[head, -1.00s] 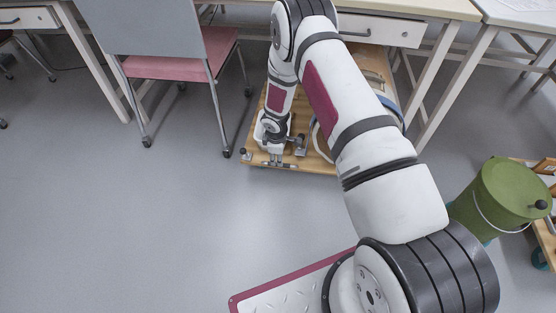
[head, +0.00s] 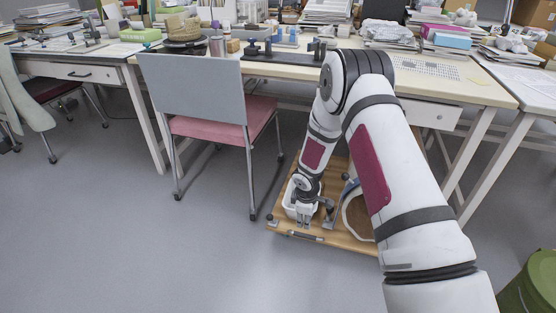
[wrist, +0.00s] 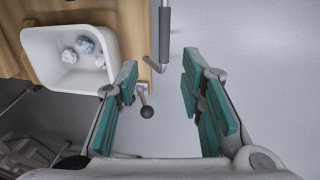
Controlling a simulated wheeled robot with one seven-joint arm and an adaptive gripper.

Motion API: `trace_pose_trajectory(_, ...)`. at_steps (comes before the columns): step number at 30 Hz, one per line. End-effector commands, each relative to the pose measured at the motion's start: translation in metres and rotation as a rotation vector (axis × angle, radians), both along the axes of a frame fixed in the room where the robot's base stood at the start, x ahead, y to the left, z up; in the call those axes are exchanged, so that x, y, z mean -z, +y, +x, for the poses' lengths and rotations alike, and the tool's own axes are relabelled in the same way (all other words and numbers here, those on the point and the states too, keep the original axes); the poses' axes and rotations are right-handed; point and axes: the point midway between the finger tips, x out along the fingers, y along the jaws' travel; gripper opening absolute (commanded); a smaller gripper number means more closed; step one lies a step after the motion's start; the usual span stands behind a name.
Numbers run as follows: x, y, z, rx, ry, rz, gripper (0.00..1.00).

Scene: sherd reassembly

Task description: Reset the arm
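My arm reaches down from the right in the head view, and my gripper (head: 303,222) hangs low over the front left of a wooden board (head: 345,240) near the floor. In the wrist view my gripper (wrist: 160,95) is open, its two teal-padded fingers wide apart. A white bin (wrist: 42,72) with several crumpled pale balls (wrist: 83,46) sits on the board left of the fingers. A lever with a dark knob (wrist: 147,112) shows close to the left finger; I cannot tell whether they touch.
A pink-seated chair (head: 215,124) stands left of the board. A long, cluttered table (head: 300,68) is above and behind it. A round item (head: 352,217) on the board is partly hidden by my arm. A green bucket (head: 535,290) is at the lower right. Floor at the front left is clear.

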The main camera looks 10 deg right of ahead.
Motion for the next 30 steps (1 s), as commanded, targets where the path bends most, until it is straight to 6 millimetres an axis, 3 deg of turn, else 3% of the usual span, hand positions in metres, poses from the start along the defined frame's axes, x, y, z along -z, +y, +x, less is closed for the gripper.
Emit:
trace_pose_trajectory(5,-0.015,-0.002,0.002,0.017,-0.006,-0.009,0.35)
trace_pose_trajectory(8,-0.048,-0.008,0.003,0.061,-0.018,-0.029,0.35)
trace_pose_trajectory(14,-0.143,-0.021,-0.012,0.213,-0.038,-0.075,0.35)
trace_pose_trajectory(18,-0.206,-0.027,-0.035,0.325,-0.048,-0.094,0.35)
trace_pose_trajectory(23,-0.270,-0.029,-0.073,0.451,-0.055,-0.099,0.35)
trace_pose_trajectory(30,-0.348,-0.023,-0.147,0.632,-0.056,-0.080,0.35)
